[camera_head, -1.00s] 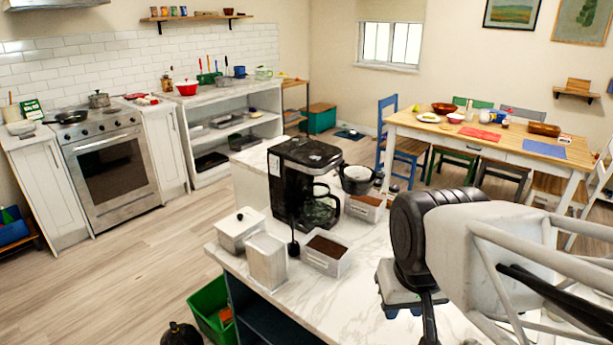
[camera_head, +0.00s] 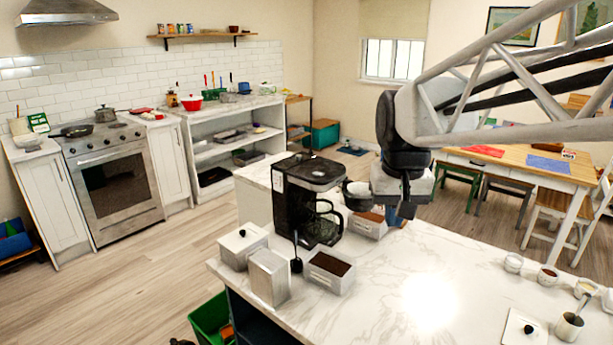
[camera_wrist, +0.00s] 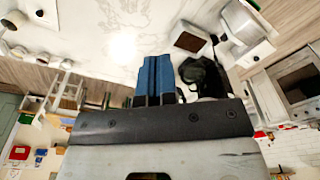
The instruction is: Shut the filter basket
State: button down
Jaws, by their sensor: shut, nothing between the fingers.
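The black coffee maker (camera_head: 296,205) stands upright on the marble counter in the head view, with its glass carafe (camera_head: 325,225) in front. A dark round basket with a pale rim, seemingly the filter basket (camera_head: 357,202), sticks out at the machine's right side, apart from its front. My gripper (camera_head: 405,211) points down just right of the basket and overlaps part of the view there; I cannot tell whether they touch. Its blue fingers (camera_wrist: 153,68) are shut and empty in the wrist view, where the dark coffee maker (camera_wrist: 202,75) shows just beyond them.
A box of dark grounds (camera_head: 331,271), a metal canister (camera_head: 269,277) and a lidded white box (camera_head: 243,245) stand before the machine. Another grounds box (camera_head: 368,226) sits below my gripper. Small cups (camera_head: 513,262) stand at right. The counter's middle (camera_head: 430,285) is clear.

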jog(key=w+d+r+m+g, duration=0.1)
jog(key=w+d, duration=0.2)
jog(key=w, duration=0.7)
jog(key=w+d+r+g, duration=0.1)
jog(key=w+d+r, duration=0.1)
jog(key=w, duration=0.8)
jog(key=w+d+r+m+g, duration=0.1)
jog(key=w+d, duration=0.2)
jog(key=w, duration=0.8)
jog(key=w+d+f, duration=0.4)
jog(key=w, duration=0.4)
jog(key=w+d+f+m+g+y, duration=0.1)
jog(key=w+d+f, duration=0.3)
jog(key=w, duration=0.4)
jog(key=w+d+f+g, duration=0.1)
jog(key=w+d+f, duration=0.3)
jog(key=w, duration=0.5)
jog(key=shift+d+y, duration=0.4)
jog(key=s+a+f, duration=0.3)
jog(key=s+f, duration=0.4)
jog(key=f, duration=0.2)
jog(key=shift+f, duration=0.1)
